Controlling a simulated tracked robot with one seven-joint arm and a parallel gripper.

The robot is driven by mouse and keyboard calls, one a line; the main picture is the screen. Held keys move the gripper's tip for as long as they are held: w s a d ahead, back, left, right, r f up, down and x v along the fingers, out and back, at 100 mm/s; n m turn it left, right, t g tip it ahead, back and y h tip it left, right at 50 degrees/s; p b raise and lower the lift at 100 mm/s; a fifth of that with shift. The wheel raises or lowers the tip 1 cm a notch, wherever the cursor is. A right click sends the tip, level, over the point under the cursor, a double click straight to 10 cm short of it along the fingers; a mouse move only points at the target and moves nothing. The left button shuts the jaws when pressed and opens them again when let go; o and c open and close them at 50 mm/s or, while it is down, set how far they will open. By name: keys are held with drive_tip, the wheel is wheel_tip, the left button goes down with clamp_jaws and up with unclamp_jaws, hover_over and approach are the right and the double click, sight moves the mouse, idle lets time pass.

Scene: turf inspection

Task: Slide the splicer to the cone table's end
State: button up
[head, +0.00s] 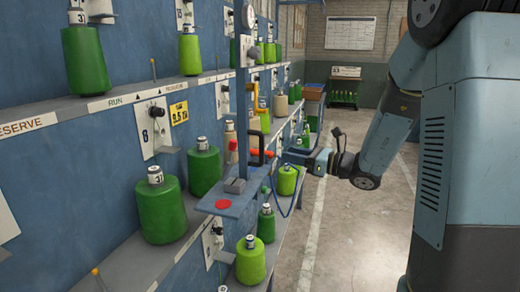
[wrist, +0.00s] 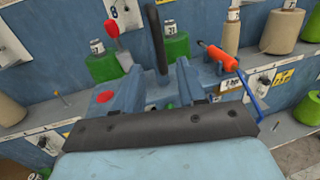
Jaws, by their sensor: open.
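What I take for the splicer is a blue unit on an upright post, with a grey block (head: 235,186) on a small blue plate (head: 215,208) that bears a red disc (head: 222,204). A red-knobbed lever and a black loop handle (head: 268,143) stand on it. In the wrist view the black handle (wrist: 156,38) rises ahead of the gap between my fingers. My gripper (wrist: 156,85) is open and empty; the head view shows it (head: 285,158) just right of the handle. Contact cannot be told. I cannot tell which surface is the cone table.
Long shelves (head: 150,255) with green yarn cones (head: 162,212) run along the blue frame at left. An orange tool (wrist: 221,58) with a blue hose is close right of my gripper in the wrist view. The concrete aisle floor (head: 325,235) is clear.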

sight(261, 160)
drive_tip(key=x, duration=1.1)
drive_tip(key=shift+w+a, duration=0.1)
clamp_jaws()
drive_tip(key=shift+r, duration=0.1)
